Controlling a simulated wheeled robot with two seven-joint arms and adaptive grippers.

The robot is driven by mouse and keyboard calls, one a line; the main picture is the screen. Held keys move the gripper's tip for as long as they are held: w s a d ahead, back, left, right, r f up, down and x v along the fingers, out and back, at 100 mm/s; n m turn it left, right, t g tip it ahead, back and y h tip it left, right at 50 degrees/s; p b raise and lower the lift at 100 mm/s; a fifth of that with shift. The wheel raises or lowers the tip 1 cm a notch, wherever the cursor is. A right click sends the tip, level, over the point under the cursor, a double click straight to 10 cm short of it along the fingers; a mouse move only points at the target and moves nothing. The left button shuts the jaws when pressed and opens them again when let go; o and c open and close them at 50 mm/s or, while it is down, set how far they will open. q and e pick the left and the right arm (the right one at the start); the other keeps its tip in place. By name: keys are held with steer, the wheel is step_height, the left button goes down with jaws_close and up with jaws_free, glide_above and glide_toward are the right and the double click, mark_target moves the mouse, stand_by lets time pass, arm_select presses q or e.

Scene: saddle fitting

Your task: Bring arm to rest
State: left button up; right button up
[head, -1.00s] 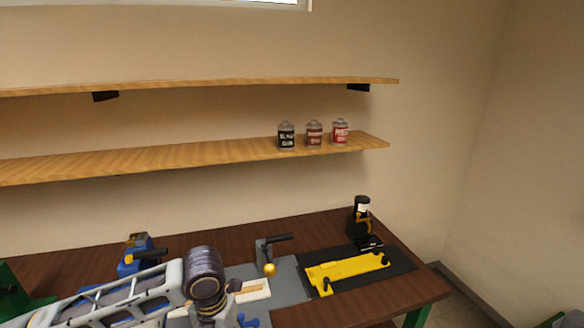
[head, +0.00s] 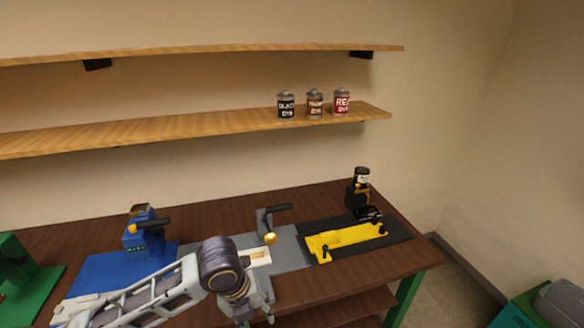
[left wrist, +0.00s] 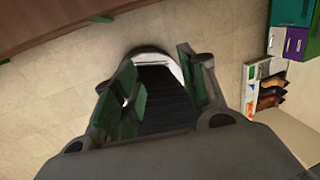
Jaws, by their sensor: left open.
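My left arm reaches in from the lower left of the head view. My left gripper (head: 254,318) hangs at the front edge of the brown workbench (head: 300,290), partly cut off by the bottom of the picture. In the left wrist view, the two green-padded fingers of this gripper (left wrist: 160,72) stand apart with nothing between them. Behind them are the pale floor and a dark, ribbed shape with a light rim. My right arm and gripper do not show.
On the bench are a yellow tool (head: 345,241) on a black mat, a black device (head: 360,195), a blue machine (head: 140,235) and a lever with a brass ball (head: 270,238). Three dye jars (head: 314,105) stand on the lower shelf. Coloured boxes (left wrist: 292,40) stand right in the wrist view.

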arm_select(q)
steer(key=s+a+f+n+t+y, duration=0.1)
steer(key=s+a+f+n, duration=0.3)
steer(key=n, duration=0.6)
steer(key=s+a+f+n+t, duration=0.1)
steer(key=a+f+n, duration=0.3)
steer(key=n, duration=0.7)
steer(key=s+a+f+n+y, duration=0.1)
steer(key=s+a+f+n, duration=0.15)
steer(key=a+n, duration=0.55)
step_height(320, 180, down, 34)
steer(key=s+d+r+n+g+b, duration=0.1)
steer(key=s+d+b, duration=0.1)
steer(key=s, duration=0.1)
steer(key=s+a+f+b, duration=0.1)
steer(key=s+a+f, duration=0.1)
steer(key=s+f, duration=0.9)
steer(key=s+a+f+g+b, duration=0.1)
steer(key=s+f, duration=1)
steer(key=f, duration=0.1)
steer(key=shift+s+a, duration=0.25)
steer(key=shift+a, duration=0.1)
